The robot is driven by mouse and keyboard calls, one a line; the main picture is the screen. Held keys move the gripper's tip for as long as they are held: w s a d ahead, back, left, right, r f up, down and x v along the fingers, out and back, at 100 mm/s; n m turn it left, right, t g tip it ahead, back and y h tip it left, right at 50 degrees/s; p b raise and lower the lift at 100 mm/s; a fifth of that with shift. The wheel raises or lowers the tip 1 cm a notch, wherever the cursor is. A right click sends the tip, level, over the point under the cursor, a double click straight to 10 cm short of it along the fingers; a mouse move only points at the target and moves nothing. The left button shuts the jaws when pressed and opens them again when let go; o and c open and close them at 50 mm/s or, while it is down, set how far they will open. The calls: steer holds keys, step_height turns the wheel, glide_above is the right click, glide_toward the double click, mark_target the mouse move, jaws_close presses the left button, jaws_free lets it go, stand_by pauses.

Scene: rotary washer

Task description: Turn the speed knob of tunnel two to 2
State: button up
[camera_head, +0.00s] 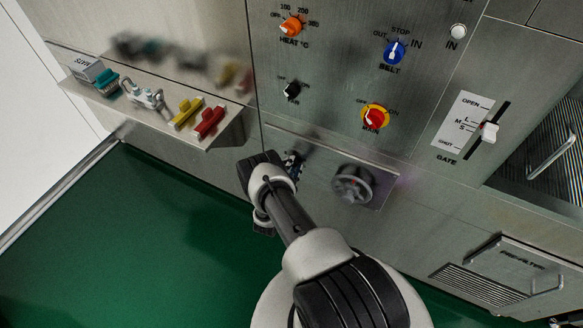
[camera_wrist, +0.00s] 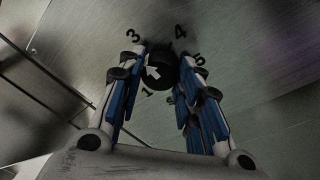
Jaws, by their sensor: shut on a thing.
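A black round knob (camera_wrist: 164,72) with a white arrow sits on a metal panel in the wrist view. The digits 3, 4, 5 and 1 show around it. The arrow faces the left finger, between the 3 and the 1; the 2 is not visible, and that side is partly covered by the finger. My gripper (camera_wrist: 164,60) has its blue-padded fingers on either side of the knob, shut on it. In the head view my gripper (camera_head: 292,166) is at the lower panel, and my arm hides the knob. No tunnel label is readable.
A larger grey rotary handle (camera_head: 352,186) is just right of my gripper. Above are an orange heat knob (camera_head: 291,26), a blue belt knob (camera_head: 395,52) and a red main switch (camera_head: 375,117). A shelf (camera_head: 217,130) with small items juts out at left.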

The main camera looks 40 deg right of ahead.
steer(key=n+g+b, duration=0.1)
steer(key=n+b, duration=0.1)
steer(key=n, duration=0.3)
steer(key=n+b, duration=0.2)
steer(key=n, duration=0.3)
steer(key=shift+r+g+y+b, duration=0.1)
steer(key=shift+g+y+b, duration=0.2)
steer(key=shift+g+b, duration=0.1)
stand_by(0.4)
steer(key=o, duration=1.1)
steer(key=shift+c, duration=0.2)
steer(key=shift+a, duration=0.1)
steer(key=v, duration=1.2)
